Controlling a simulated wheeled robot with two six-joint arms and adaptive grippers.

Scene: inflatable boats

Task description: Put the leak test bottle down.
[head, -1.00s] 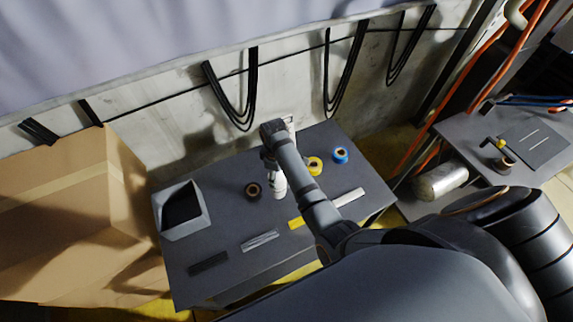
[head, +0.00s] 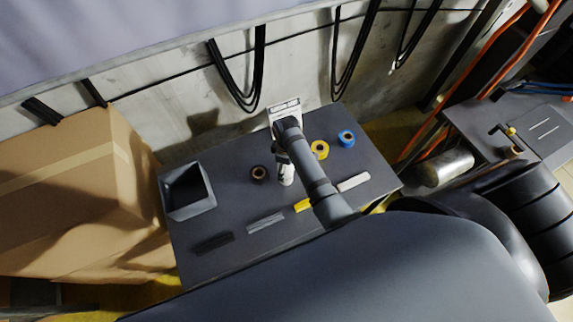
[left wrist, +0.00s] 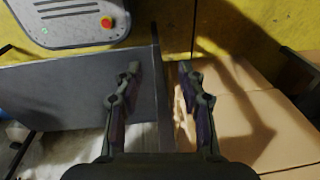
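The leak test bottle (head: 286,175) is a small white bottle in the head view, upright over the middle of the dark grey table (head: 230,215). My right gripper (head: 282,156) points down at its top and appears shut on it; the fingers and the bottle's top are largely hidden. I cannot tell whether its base touches the table. My left gripper (left wrist: 158,75) is open and empty in the left wrist view, with the table's edge and cardboard below it. It is not visible in the head view.
A grey open bin (head: 188,190) stands at the table's left. Dark (head: 258,173), yellow (head: 320,149) and blue (head: 346,138) tape rolls lie near the bottle. Several flat strips lie along the front. A large cardboard box (head: 75,180) stands left of the table. The table's middle left is clear.

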